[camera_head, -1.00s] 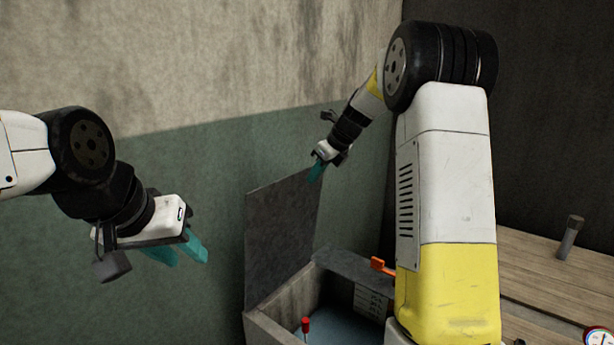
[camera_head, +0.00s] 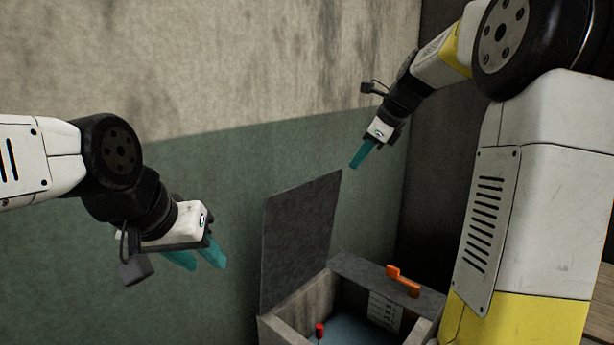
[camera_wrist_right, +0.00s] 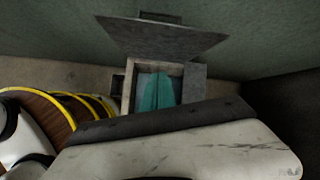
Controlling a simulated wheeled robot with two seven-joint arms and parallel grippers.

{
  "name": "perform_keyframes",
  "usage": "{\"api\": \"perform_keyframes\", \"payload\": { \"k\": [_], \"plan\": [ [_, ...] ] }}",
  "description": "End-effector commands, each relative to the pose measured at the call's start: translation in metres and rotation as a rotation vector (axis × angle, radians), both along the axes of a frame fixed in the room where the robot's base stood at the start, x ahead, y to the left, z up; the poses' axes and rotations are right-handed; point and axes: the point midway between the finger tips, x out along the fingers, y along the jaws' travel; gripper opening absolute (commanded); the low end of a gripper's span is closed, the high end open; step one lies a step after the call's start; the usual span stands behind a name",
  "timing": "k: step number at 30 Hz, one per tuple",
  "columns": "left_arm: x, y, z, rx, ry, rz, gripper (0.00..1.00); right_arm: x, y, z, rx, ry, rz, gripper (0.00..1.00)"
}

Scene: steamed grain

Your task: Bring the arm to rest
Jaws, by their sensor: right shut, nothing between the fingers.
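My right gripper (camera_head: 361,154) has teal fingers that are shut with nothing between them. It hangs in the air above and behind the open box, pointing down. Its teal fingers also show in the right wrist view (camera_wrist_right: 155,92), in front of the box opening. My right arm reaches up along the right side of the head view. My left gripper (camera_head: 196,262) is on the left, in front of the wall. Its two teal fingers stand apart with a gap and nothing between them.
An open grey box (camera_head: 292,312) stands below, its dark lid (camera_head: 300,240) raised on the left. An orange handle (camera_head: 404,281) sits on its rim and a red-topped pin (camera_head: 320,329) stands inside. A wooden surface (camera_head: 604,300) lies at the right. The green and beige wall is behind.

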Motion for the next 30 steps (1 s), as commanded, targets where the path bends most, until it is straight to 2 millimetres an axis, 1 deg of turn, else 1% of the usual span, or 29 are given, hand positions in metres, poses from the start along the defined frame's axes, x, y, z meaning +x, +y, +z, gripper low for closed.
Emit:
{"api": "perform_keyframes", "payload": {
  "k": [1,2,3,4,7,8,9,11,12,15,18,21,24,30],
  "plan": [
    [0.000,0.000,0.000,0.000,0.000,0.000,0.36,-0.027,0.003,0.006,-0.060,-0.060,0.111,0.00],
    [0.000,0.000,0.000,0.000,0.000,0.000,0.36,-0.042,0.005,0.006,-0.107,-0.099,0.191,0.00],
    [0.000,0.000,0.000,0.000,0.000,0.000,0.36,-0.063,0.008,0.006,-0.172,-0.152,0.302,0.00],
    [0.000,0.000,0.000,0.000,0.000,0.000,0.36,-0.078,0.009,0.006,-0.223,-0.193,0.385,0.00],
    [0.000,0.000,0.000,0.000,0.000,0.000,0.36,-0.129,0.016,-0.002,-0.397,-0.319,0.668,0.00],
    [0.000,0.000,0.000,0.000,0.000,0.000,0.36,-0.144,0.018,-0.005,-0.452,-0.357,0.754,0.00],
    [0.000,0.000,0.000,0.000,0.000,0.000,0.36,-0.163,0.020,-0.011,-0.527,-0.403,0.869,0.00],
    [0.000,0.000,0.000,0.000,0.000,0.000,0.36,-0.191,0.023,-0.021,-0.638,-0.470,1.039,0.00],
    [0.000,0.000,0.000,0.000,0.000,0.000,0.36,-0.208,0.024,-0.028,-0.709,-0.508,1.147,0.00],
    [0.000,0.000,0.000,0.000,0.000,0.000,0.36,-0.243,0.027,-0.047,-0.868,-0.584,1.385,0.00],
    [0.000,0.000,0.000,0.000,0.000,0.000,0.36,-0.266,0.027,-0.064,-0.984,-0.628,1.560,0.00],
    [0.000,0.000,0.000,0.000,0.000,0.000,0.36,-0.279,0.028,-0.073,-1.053,-0.651,1.665,0.00],
    [0.000,0.000,0.000,0.000,0.000,0.000,0.36,-0.283,0.027,-0.078,-1.079,-0.658,1.708,0.00],
    [0.000,0.000,0.000,0.000,0.000,0.000,0.36,-0.283,0.027,-0.078,-1.080,-0.658,1.712,0.00]
  ]
}}
